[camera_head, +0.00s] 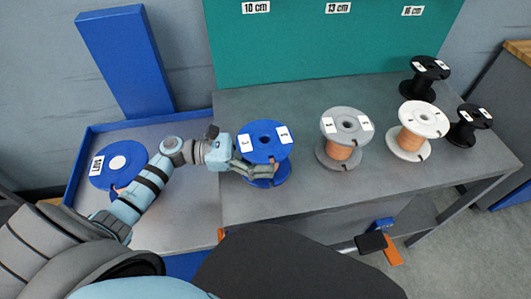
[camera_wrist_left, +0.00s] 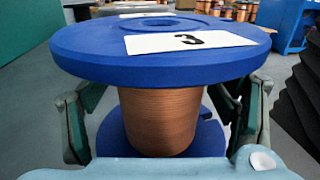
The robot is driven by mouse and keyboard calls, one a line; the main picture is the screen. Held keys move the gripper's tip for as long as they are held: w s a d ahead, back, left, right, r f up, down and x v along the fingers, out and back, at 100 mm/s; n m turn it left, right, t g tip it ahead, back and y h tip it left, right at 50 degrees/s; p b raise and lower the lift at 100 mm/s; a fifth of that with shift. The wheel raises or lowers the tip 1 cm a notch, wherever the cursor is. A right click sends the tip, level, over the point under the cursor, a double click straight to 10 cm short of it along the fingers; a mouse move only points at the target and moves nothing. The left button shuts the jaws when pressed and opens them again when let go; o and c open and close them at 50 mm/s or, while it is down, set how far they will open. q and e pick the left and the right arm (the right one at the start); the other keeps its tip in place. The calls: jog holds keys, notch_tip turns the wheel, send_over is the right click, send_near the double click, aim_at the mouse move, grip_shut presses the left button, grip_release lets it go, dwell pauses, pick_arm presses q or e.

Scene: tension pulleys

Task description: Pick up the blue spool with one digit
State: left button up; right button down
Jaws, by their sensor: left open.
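The blue spool (camera_head: 264,153) stands upright on the grey table, with white labels on its top flange. In the left wrist view, the blue spool (camera_wrist_left: 150,68) fills the middle, a label reads "3", and copper wire is wound between its flanges. My left gripper (camera_head: 259,170) is at its near left side, between the flanges. In the left wrist view, its fingers (camera_wrist_left: 160,118) are open, one on each side of the copper winding, with visible gaps. The upper flange hides part of the fingers. My right gripper is not in view.
A grey spool (camera_head: 345,123), a white spool (camera_head: 424,118) and two black spools (camera_head: 428,72) (camera_head: 469,130) stand to the right. A blue disc (camera_head: 112,168) with a label lies in the blue-rimmed tray (camera_head: 86,135) at left. A green panel (camera_head: 330,40) stands behind.

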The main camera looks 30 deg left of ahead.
pick_arm(q)
jog(key=c, duration=0.8)
grip_shut()
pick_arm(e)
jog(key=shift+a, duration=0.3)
pick_arm(q)
jog(key=shift+r, duration=0.15)
